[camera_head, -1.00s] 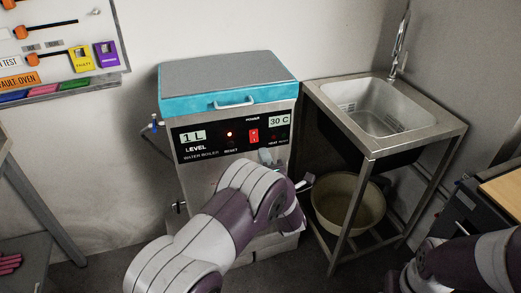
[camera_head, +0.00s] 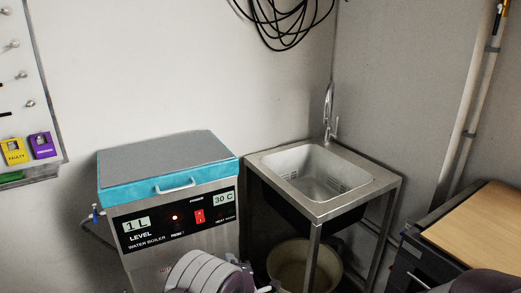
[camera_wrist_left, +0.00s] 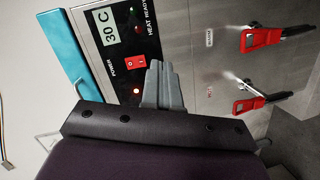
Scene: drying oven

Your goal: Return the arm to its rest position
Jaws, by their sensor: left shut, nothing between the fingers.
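My left arm shows at the bottom of the head view, in front of the water boiler (camera_head: 165,262), and hides part of its lower front. In the left wrist view my left gripper (camera_wrist_left: 158,66) has its grey fingers together, empty, in front of the boiler's control panel (camera_wrist_left: 115,58). The red power switch (camera_wrist_left: 136,66) is just left of the fingertips in that view, and whether they touch the panel cannot be told. My right gripper is out of view; only a dark part of an arm shows at the bottom right corner of the head view.
Two red-handled taps (camera_wrist_left: 262,38) are on the boiler's front. A steel sink (camera_head: 322,178) stands right of the boiler, with a round basin (camera_head: 292,268) on its lower shelf. A wood-topped cabinet (camera_head: 490,225) is at the right. A tool board (camera_head: 50,105) hangs at the left.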

